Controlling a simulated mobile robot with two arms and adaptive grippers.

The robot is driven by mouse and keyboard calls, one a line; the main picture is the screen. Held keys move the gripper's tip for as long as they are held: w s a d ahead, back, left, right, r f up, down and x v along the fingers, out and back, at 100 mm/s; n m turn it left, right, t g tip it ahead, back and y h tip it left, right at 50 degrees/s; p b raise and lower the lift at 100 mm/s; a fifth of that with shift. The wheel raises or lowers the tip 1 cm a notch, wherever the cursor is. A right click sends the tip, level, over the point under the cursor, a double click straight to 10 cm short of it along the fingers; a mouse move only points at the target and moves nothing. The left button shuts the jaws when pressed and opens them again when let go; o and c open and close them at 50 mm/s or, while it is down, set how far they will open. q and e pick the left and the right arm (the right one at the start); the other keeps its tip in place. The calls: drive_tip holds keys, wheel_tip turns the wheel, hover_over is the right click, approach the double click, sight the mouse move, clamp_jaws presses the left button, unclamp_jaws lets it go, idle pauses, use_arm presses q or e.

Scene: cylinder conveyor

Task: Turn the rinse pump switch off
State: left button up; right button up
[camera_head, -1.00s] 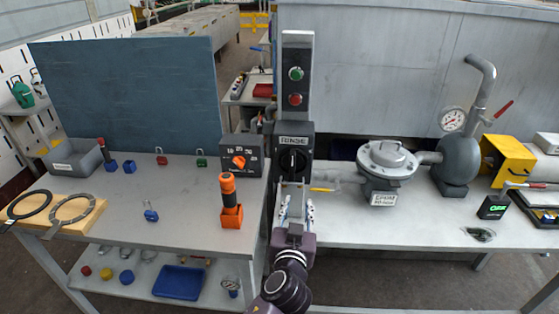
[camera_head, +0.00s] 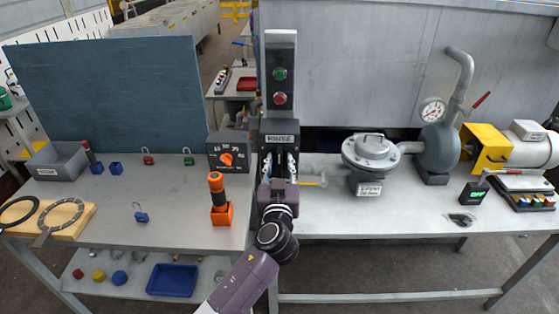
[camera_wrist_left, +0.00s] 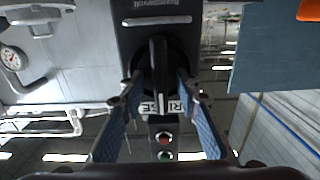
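The rinse pump switch is a dark box labelled RINSE (camera_head: 280,138) on the post between the two tables. My left gripper (camera_head: 279,165) is in front of it and hides its knob in the head view. In the left wrist view, turned upside down, the black knob (camera_wrist_left: 158,65) points along the view's vertical. The left gripper's blue-padded fingers (camera_wrist_left: 157,88) stand open on either side of the knob, with a gap visible on both sides. My right gripper is in neither view.
Above the switch is a panel with a green button (camera_head: 280,74) and a red button (camera_head: 280,98). A dial box with an orange knob (camera_head: 226,159) stands close on the left, near an orange-handled tool (camera_head: 218,190).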

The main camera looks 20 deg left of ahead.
use_arm(q)
drive_tip(key=shift+c, duration=0.9)
clamp_jaws()
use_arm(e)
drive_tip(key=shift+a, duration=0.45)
